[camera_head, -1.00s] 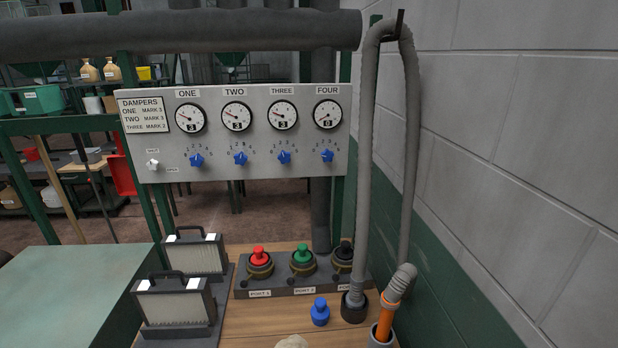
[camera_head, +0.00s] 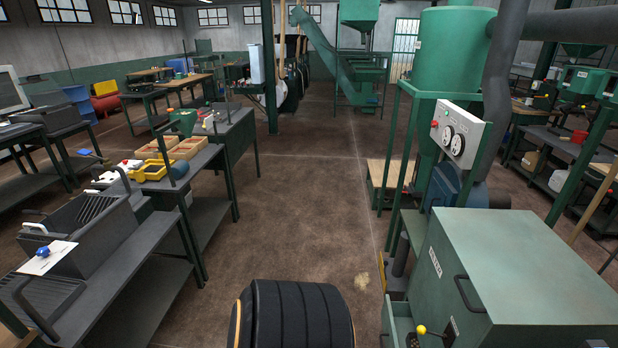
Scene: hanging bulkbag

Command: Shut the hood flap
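No part is clearly marked as the hood flap. A dark grey box-like hood (camera_head: 95,232) with sloping sides and a ribbed inner panel stands on the left bench. It looks open at the top. A thin dark frame with a handle (camera_head: 40,300) lies at its front, low at the left edge; I cannot tell whether this is the flap. A white card with a blue knob-like piece (camera_head: 44,256) rests at the hood's left side. Neither of my grippers is in view.
A green cabinet (camera_head: 520,265) with a black handle stands at the right, below a green cylinder and gauge box (camera_head: 460,134). A black ribbed round thing (camera_head: 295,315) is at the bottom middle. Brown floor (camera_head: 300,220) is open between the benches and the cabinet.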

